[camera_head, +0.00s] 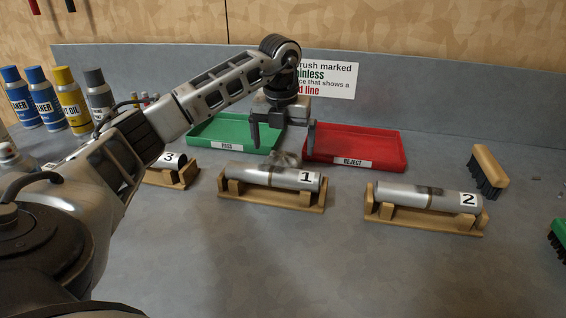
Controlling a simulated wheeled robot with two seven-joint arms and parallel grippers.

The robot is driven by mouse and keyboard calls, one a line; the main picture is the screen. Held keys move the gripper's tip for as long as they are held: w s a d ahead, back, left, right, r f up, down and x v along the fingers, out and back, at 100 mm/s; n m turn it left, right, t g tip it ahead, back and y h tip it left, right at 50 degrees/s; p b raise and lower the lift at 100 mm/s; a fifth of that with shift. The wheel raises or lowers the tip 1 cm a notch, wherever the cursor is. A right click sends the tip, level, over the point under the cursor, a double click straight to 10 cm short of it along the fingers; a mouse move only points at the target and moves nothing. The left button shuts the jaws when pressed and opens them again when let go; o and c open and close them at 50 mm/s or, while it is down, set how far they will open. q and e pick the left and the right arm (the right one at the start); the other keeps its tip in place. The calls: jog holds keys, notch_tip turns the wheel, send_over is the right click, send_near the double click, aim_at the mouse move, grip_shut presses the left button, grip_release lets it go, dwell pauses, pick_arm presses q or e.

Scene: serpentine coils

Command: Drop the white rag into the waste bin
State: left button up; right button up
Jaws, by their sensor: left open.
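No white rag and no waste bin can be made out for certain in the head view. My left gripper (283,140) points down over the bench, its two fingers spread apart with nothing between them. It is above and behind the metal cylinder marked 1 (265,174), in front of the green and red trays. A small greyish lump (287,158) sits just behind that cylinder, below the gripper; I cannot tell what it is. My right gripper is out of view.
A green PASS tray (207,144) and a red REJECT tray (385,151) stand at the back. Cylinders 2 (405,196) and 3 (182,159) rest on wooden cradles. A brush (490,165) lies at right, bottles (72,98) at left. The front bench is clear.

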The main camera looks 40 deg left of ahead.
aim_at(283, 155)
pick_arm(q)
jog(key=f, duration=0.5)
jog(key=shift+w+a+f+p, duration=0.1)
jog(key=shift+w+a+p, duration=0.2)
jog(key=shift+w, duration=0.05)
jog(key=shift+c, duration=0.3)
jog(key=c, duration=0.8)
jog(key=shift+c, duration=0.2)
